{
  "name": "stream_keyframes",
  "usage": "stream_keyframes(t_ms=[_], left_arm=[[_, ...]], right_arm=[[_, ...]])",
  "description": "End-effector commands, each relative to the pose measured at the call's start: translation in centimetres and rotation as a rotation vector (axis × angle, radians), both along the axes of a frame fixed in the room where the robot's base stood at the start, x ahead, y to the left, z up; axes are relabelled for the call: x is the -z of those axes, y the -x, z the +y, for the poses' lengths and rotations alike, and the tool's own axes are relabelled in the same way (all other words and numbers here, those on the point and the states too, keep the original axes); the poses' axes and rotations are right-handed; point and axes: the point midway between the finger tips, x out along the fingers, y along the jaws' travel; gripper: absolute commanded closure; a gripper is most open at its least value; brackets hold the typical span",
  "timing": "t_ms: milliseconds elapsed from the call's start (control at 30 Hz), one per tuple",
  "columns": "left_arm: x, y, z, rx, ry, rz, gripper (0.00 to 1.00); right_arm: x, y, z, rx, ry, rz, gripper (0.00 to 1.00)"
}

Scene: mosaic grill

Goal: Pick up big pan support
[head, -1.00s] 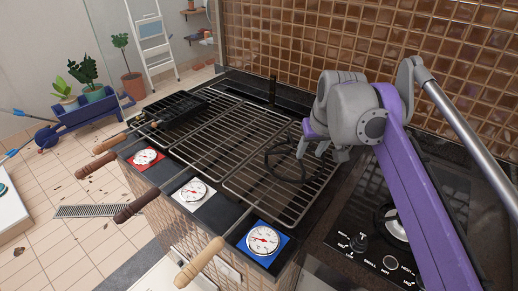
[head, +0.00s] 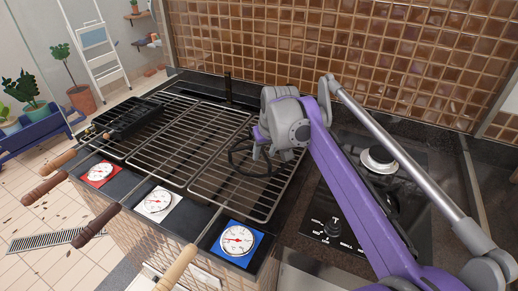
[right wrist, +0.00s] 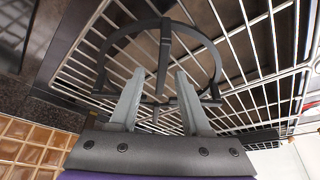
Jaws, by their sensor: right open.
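The big pan support is a black ring with inward prongs (head: 233,158), lying on the right-hand grill rack (head: 262,197). It also shows in the right wrist view (right wrist: 211,52), its ring ahead of and around my fingers. My right gripper (head: 262,158) is at the right side of the ring in the head view. In the right wrist view my right gripper (right wrist: 155,98) is open, with one of the support's prongs between its two fingers; I cannot tell whether they touch it. Part of the ring is hidden behind the gripper in the head view. My left gripper is not in view.
A stove (head: 330,200) with a burner (head: 378,160) and knobs lies to the right, partly behind my right arm. Dials and wooden handles (head: 178,266) line the grill's front. A black grill basket (head: 130,118) lies on the left rack. A tiled wall (head: 330,50) stands behind.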

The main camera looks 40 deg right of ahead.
Motion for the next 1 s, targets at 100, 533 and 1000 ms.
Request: stream_keyframes(t_ms=[100, 533, 1000], left_arm=[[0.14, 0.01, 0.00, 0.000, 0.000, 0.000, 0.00], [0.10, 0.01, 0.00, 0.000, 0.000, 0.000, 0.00], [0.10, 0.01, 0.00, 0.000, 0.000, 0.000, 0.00]], right_arm=[[0.74, -0.30, -0.05, 0.000, 0.000, 0.000, 0.53], [0.73, -0.30, -0.05, 0.000, 0.000, 0.000, 0.92], [0.72, -0.28, -0.05, 0.000, 0.000, 0.000, 1.00]])
